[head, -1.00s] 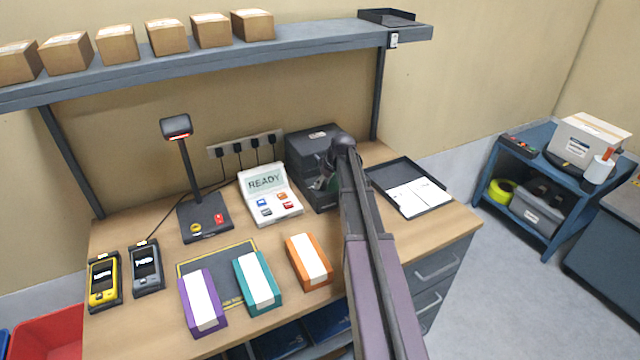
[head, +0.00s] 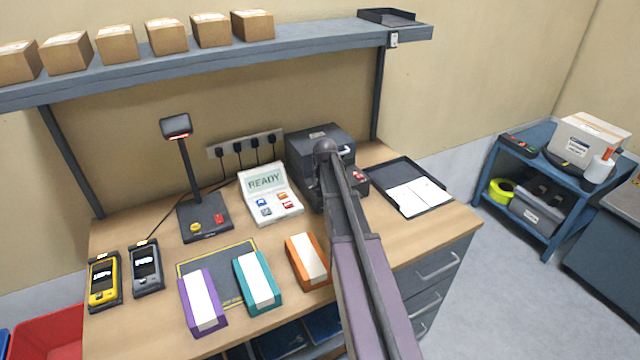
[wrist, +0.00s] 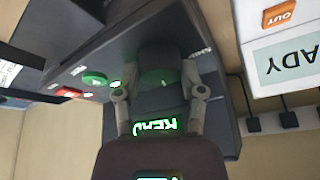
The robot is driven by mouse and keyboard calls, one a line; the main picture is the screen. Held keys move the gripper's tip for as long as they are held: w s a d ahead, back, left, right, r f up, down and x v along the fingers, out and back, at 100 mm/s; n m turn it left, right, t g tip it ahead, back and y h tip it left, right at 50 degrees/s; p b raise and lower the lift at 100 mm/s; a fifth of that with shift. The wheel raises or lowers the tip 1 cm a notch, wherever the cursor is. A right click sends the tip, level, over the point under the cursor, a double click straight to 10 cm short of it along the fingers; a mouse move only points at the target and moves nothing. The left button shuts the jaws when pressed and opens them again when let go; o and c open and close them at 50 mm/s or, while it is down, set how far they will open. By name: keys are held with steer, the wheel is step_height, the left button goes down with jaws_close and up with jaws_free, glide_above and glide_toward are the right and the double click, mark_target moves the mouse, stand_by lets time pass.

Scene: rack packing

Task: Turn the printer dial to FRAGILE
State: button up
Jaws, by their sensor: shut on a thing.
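The printer (head: 318,135) is a dark box at the back of the bench, right of the READY panel. My arm covers much of its front in the head view, and my gripper is hidden there. In the wrist view the printer (wrist: 90,45) appears upside down, and my gripper (wrist: 160,82) has a finger on each side of its dark round dial (wrist: 160,58). The gripper is shut on the dial. Small lettering beside the dial is too blurred or covered to read, so I cannot tell its setting. A lit green display shows below the dial.
A green button (wrist: 95,78) and a red button (wrist: 68,92) sit beside the dial. The READY panel (head: 268,195) stands close to the printer's left, and a black tray with white sheets (head: 418,195) lies to its right. An orange box (head: 307,262) is near my arm.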

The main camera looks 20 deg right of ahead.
steer(key=m, duration=0.2)
steer(key=m+g+h, duration=0.1)
steer(key=m, duration=0.2)
steer(key=shift+s+a+h, duration=0.15)
steer(key=shift+h, duration=0.15)
steer(key=shift+m, duration=0.3)
steer(key=o, duration=1.2)
steer(key=shift+c, duration=0.2)
